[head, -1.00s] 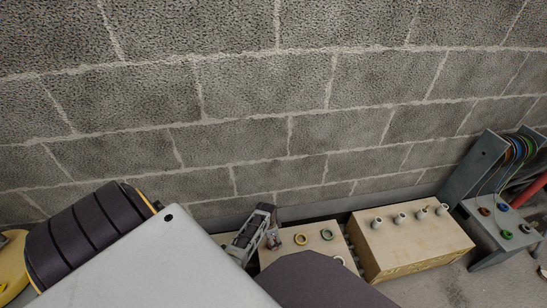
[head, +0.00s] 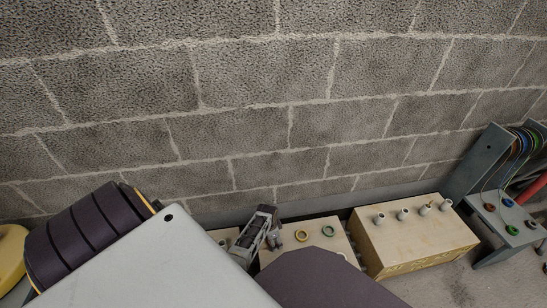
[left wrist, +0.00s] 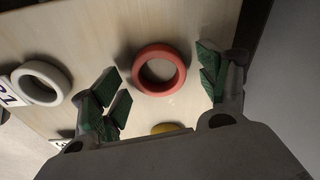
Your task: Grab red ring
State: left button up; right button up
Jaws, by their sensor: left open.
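The red ring (left wrist: 159,70) lies on a pale wooden board in the left wrist view. My left gripper (left wrist: 160,86) is open and empty, with one green-padded finger on each side of the ring in that view. I cannot tell how far above the board the fingers are. In the head view my left gripper (head: 262,232) is over the left part of a wooden box, and the red ring cannot be made out there. My right gripper is not in view.
A white ring (left wrist: 40,83) and a partly hidden yellow ring (left wrist: 166,128) lie near the red one. A wooden box with white posts (head: 415,245) and a grey cable stand (head: 478,165) are right. A block wall stands behind.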

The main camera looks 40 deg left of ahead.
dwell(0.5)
pick_arm(q)
jog(key=c, duration=0.8)
jog(key=shift+c, duration=0.5)
jog(key=shift+r, duration=0.1)
jog(key=shift+r+p, duration=1)
jog(key=shift+r, duration=0.35)
notch_tip(320, 180, up, 7)
jog(key=p, duration=0.4)
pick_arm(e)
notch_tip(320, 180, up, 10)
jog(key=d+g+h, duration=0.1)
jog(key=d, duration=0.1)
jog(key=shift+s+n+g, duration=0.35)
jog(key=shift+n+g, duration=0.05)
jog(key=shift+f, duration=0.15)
